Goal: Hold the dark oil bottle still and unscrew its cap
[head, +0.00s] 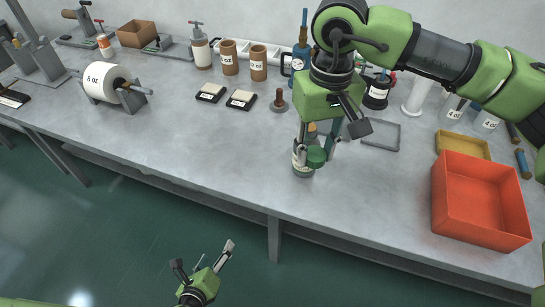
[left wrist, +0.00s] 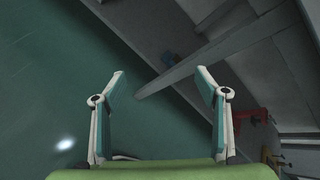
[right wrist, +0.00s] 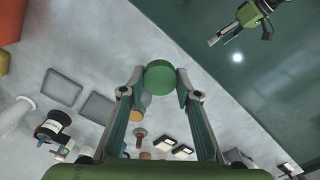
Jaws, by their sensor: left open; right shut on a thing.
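My right gripper (head: 316,152) points down near the table's front edge. In the right wrist view its fingertips (right wrist: 160,80) are on either side of a round green cap (right wrist: 160,77), shut on it. The cap also shows in the head view (head: 316,158). A small bottle with a pale label and dark base (head: 303,172) is right at the cap, partly hidden by the fingers; I cannot tell whether the cap is still joined to it. My left gripper (head: 216,262) is open and empty, low in front of the table, away from the bottle. It shows open in the left wrist view (left wrist: 160,85).
The grey table (head: 210,160) is clear left of the bottle. An orange-red bin (head: 480,205) and a yellow tray (head: 462,147) are to the right. A grey tray (head: 381,135) lies behind the bottle. A labelled roll (head: 105,83) stands far left. Bottles and cups line the back.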

